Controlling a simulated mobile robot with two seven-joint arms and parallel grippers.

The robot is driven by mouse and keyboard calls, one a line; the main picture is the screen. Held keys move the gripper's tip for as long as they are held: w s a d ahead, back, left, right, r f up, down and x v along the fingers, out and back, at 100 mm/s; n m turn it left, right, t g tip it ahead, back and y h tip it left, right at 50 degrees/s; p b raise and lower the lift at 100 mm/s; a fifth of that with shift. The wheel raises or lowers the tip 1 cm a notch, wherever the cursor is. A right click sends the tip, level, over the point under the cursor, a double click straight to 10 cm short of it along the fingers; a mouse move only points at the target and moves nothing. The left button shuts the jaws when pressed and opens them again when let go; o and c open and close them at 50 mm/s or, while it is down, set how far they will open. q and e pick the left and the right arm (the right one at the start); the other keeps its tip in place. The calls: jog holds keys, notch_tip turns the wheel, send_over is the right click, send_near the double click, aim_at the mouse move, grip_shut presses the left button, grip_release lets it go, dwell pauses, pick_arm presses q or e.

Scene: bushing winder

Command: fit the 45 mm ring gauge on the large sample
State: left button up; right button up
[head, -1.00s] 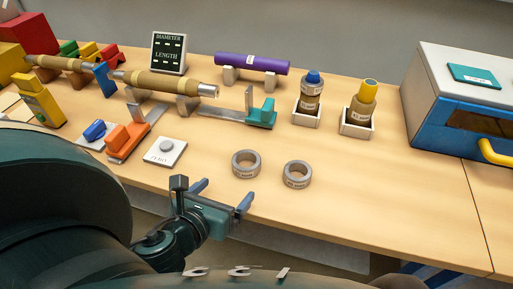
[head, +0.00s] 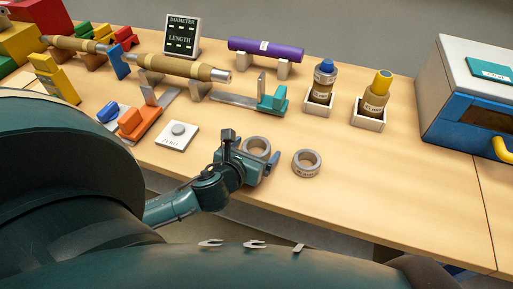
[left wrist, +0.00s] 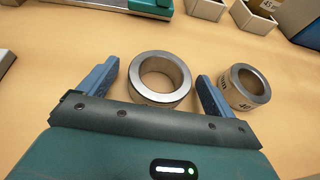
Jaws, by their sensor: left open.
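The left ring (head: 257,139) sits between the spread fingers of my left gripper (head: 254,152). In the left wrist view, this ring (left wrist: 160,99) has gaps to both fingers of the open gripper (left wrist: 158,72). The right ring (head: 306,172) lies just outside the right finger; it also shows in the left wrist view (left wrist: 235,94). Two labelled brown cylinders, one blue-topped (head: 322,84) and one yellow-topped (head: 375,99), stand upright in white holders. I cannot tell which is the large sample. My right gripper is not visible.
A white ZERO plate (head: 177,136) lies left of the rings. Behind are a teal-ended measuring slide (head: 272,101), a brown roll on a shaft (head: 185,69), a purple tube (head: 265,48) and a display (head: 181,36). A blue-fronted box (head: 470,115) stands right. Table right of the rings is clear.

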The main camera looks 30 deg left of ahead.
pick_arm(q)
jog(key=shift+w+f, duration=0.25)
jog(key=shift+w, duration=0.35)
jog(key=shift+c, duration=0.5)
jog(key=c, duration=1.1)
